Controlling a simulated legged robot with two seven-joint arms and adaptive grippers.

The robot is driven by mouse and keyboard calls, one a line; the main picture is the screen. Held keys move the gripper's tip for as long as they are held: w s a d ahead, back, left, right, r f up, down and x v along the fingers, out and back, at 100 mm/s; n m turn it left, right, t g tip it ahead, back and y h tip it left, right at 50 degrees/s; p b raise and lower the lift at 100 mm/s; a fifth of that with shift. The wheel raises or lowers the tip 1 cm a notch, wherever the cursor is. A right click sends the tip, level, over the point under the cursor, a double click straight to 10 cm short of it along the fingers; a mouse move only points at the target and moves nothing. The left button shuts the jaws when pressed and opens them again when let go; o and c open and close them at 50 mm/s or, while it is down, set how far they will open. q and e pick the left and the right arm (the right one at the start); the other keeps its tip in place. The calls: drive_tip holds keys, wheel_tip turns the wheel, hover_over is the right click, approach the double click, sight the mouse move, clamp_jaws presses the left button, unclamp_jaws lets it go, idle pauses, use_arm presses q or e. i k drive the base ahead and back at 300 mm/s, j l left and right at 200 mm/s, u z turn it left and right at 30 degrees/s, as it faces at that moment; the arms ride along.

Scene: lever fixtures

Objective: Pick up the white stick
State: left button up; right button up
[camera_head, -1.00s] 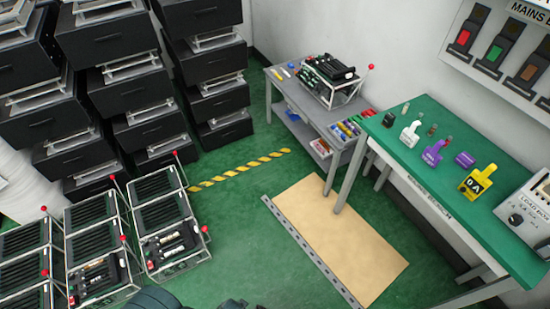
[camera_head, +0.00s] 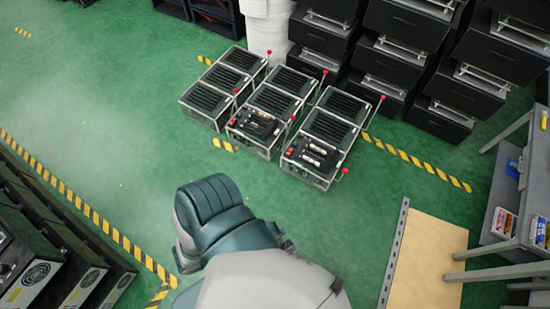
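Small pale stick-like pieces (camera_head: 317,149) lie in the open front bay of the right-hand lever fixture (camera_head: 312,174) on the floor. Similar light pieces (camera_head: 262,115) show in the front bay of the middle fixture (camera_head: 250,146). They are too small to tell which is the white stick. Neither of my grippers is in view. A teal and grey part of my own body fills the bottom middle, apart from the fixtures.
A third fixture (camera_head: 205,106) stands left of these. Red-knobbed levers (camera_head: 382,98) rise beside them. Black drawer stacks (camera_head: 405,45) stand behind. A tan board (camera_head: 425,265) and grey table (camera_head: 510,195) are at right. Black equipment (camera_head: 55,255) lines the lower left. Open green floor lies at left.

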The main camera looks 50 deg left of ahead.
sight(306, 159)
drive_tip(key=u, duration=1.25)
